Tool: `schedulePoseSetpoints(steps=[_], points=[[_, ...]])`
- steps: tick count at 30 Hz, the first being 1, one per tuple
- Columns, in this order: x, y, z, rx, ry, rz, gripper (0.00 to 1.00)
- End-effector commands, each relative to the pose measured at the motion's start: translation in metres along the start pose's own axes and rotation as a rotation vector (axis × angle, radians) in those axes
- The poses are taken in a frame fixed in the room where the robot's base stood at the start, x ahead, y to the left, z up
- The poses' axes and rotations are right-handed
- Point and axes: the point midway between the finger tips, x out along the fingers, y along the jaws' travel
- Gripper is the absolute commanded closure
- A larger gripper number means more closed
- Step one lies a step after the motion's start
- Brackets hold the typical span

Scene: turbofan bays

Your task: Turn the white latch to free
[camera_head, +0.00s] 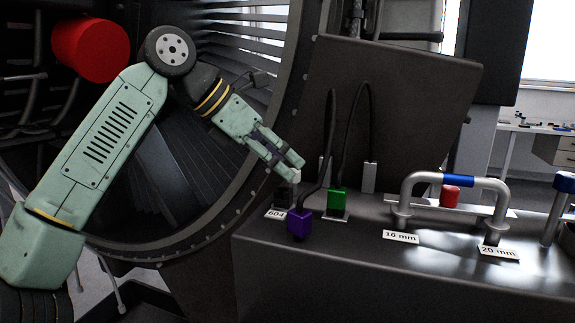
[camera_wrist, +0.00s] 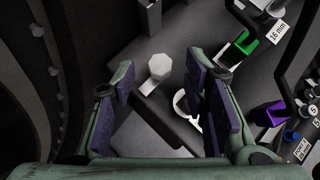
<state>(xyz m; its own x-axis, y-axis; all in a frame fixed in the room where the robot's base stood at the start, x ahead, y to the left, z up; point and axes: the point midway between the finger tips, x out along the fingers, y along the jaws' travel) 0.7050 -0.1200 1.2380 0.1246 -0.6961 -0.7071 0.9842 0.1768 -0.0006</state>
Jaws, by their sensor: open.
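A white faceted knob, which looks like the white latch (camera_wrist: 159,68), sits on a short stem in the wrist view, just ahead of and between my fingertips. In the head view a small pale piece of it (camera_head: 295,176) shows at the fingertips, above the 604 label (camera_head: 276,214). My gripper (camera_wrist: 168,84) is open, with one finger on each side of the knob in the picture. It also shows in the head view (camera_head: 290,169), reaching down to the right. I cannot tell whether the fingers touch the knob. A white curved piece (camera_wrist: 181,103) is partly hidden by the right finger.
A purple connector (camera_head: 299,223) and a green connector (camera_head: 337,201) with black cables stand close right of my gripper. The turbofan rim (camera_head: 283,110) is close behind.

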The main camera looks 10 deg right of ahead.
Motion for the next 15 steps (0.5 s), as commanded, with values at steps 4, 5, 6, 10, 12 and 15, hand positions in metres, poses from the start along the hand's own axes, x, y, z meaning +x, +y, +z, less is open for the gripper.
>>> schedulePoseSetpoints(steps=[4,5,6,10,12,15], points=[[-0.035,0.0,0.0,-0.002,-0.001,0.003,0.59],[-0.041,0.001,0.0,-0.002,-0.001,0.003,0.59],[-0.05,0.001,0.0,-0.001,0.0,0.004,0.59],[-0.073,0.0,0.0,-0.001,0.0,0.002,0.59],[-0.082,0.001,0.0,-0.001,0.001,0.002,0.59],[-0.09,0.0,0.0,0.0,0.0,0.002,0.59]])
